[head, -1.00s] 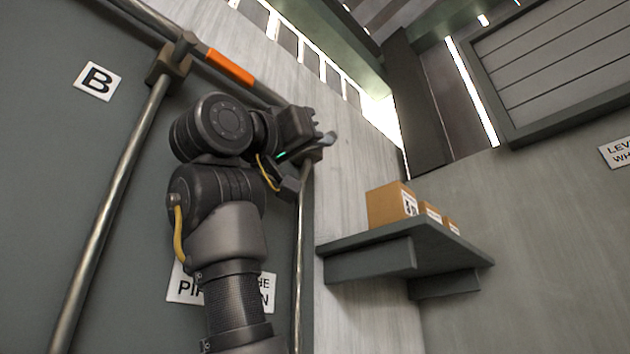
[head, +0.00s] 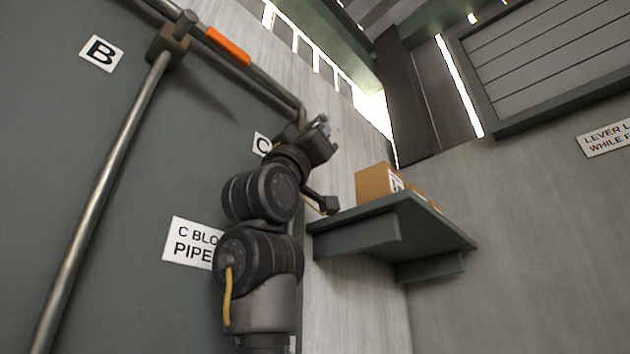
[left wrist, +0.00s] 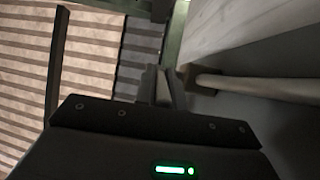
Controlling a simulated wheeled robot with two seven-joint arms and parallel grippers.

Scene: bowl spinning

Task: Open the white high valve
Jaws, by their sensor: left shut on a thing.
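In the left wrist view the fingers (left wrist: 160,88) are close together beside a dark fitting where a pale pipe (left wrist: 255,88) ends. The valve body is hidden behind my wrist in the head view. My right gripper is not in view.
A shelf (head: 420,225) with cardboard boxes (head: 375,183) is close to the right of my arm. An orange band (head: 228,46) marks the upper pipe. A "B" sign (head: 101,53) and a vertical pipe (head: 105,200) are at left. A lever sign (head: 606,138) is at right.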

